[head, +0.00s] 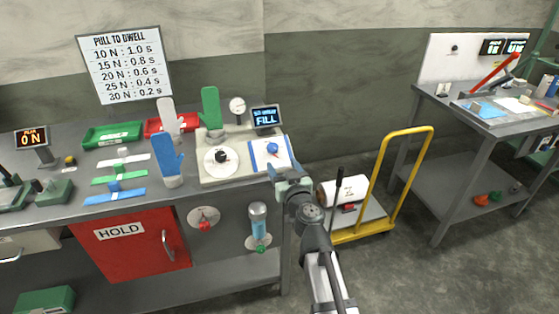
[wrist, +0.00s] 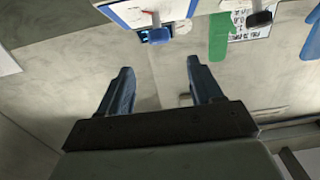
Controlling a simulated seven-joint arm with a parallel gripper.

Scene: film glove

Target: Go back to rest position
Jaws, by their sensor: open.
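The green glove (wrist: 219,35) also shows there.
Blue (head: 168,158), white (head: 168,115) and green (head: 210,108) gloves stand upright on the bench. A red HOLD cabinet (head: 130,248) is below. A yellow cart (head: 383,190) stands right of my arm. A second table (head: 455,135) is far right. Floor between them is partly clear.

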